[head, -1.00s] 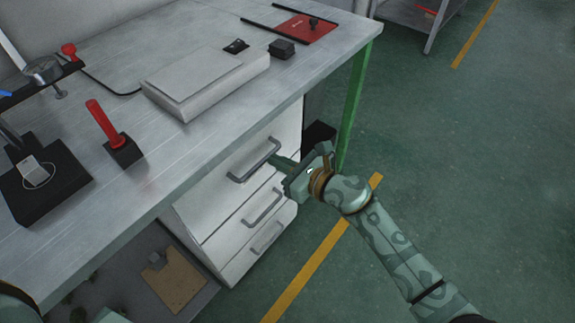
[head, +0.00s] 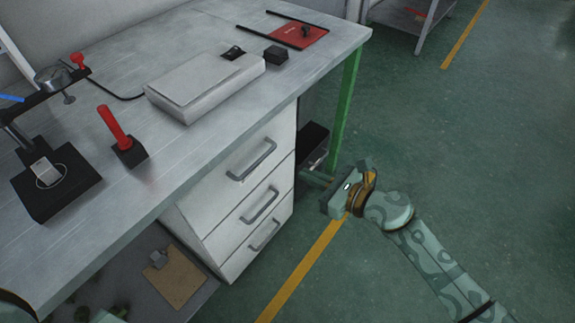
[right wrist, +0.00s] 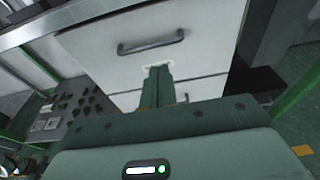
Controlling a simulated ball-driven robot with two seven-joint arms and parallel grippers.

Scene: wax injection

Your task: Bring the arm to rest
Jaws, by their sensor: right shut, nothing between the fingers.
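My right gripper (head: 308,177) is to the right of the drawer unit (head: 232,215) under the workbench, apart from the drawer handles, and holds nothing. In the right wrist view its two fingers (right wrist: 158,78) are together, pointing at the drawer fronts. The top drawer's handle (right wrist: 150,46) shows above the fingertips in that view. All drawers look closed. My left gripper is not in view.
The workbench (head: 190,150) carries a grey box (head: 205,85), a red-handled tool (head: 115,128) and a black-based device (head: 55,185). A green table leg (head: 345,110) stands near my right gripper.

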